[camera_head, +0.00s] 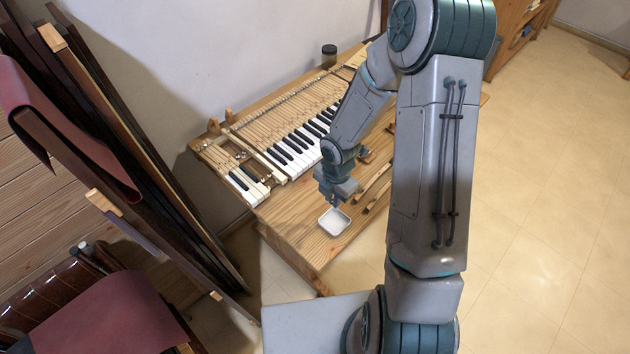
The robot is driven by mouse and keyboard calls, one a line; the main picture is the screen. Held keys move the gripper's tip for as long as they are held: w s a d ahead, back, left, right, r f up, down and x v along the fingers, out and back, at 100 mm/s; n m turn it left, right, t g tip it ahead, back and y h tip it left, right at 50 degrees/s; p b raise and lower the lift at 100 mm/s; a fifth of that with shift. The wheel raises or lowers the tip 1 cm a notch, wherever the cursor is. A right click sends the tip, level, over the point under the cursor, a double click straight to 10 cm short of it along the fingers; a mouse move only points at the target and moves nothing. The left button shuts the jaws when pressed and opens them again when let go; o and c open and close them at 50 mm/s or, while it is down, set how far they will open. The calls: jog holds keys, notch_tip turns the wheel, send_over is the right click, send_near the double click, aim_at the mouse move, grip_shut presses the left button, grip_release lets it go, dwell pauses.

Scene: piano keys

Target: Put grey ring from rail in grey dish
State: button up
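A small pale grey, square dish (324,226) with rounded corners sits on the wooden table near its front edge. My gripper (336,204) points down just above the dish's far rim. Its fingers are too small to tell whether they are open or shut, or whether they hold anything. I cannot make out the grey ring. Small round bits show on the wooden rail (224,149) at the left end of the keyboard, too small to identify.
Piano keys (290,150) lie behind the dish, with loose wooden pieces (376,190) to its right. A dark jar (329,56) stands at the back. Long boards (150,170) lean at the left. The table's front corner near the dish is clear.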

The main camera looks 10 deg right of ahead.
jog(key=f+b, duration=0.1)
jog(key=s+f+b, duration=0.1)
jog(key=f+b, duration=0.2)
jog(key=shift+s+d+f+b, duration=0.2)
jog(key=shift+d+f+b, duration=0.1)
jog(key=shift+d, duration=0.1)
jog(key=shift+f+b, duration=1.05)
jog(key=shift+f, duration=0.05)
jog(key=o, duration=0.7)
jog(key=shift+c, duration=0.2)
notch_tip(320, 180, up, 6)
jog(key=p, duration=0.5)
jog(key=shift+p, duration=0.4)
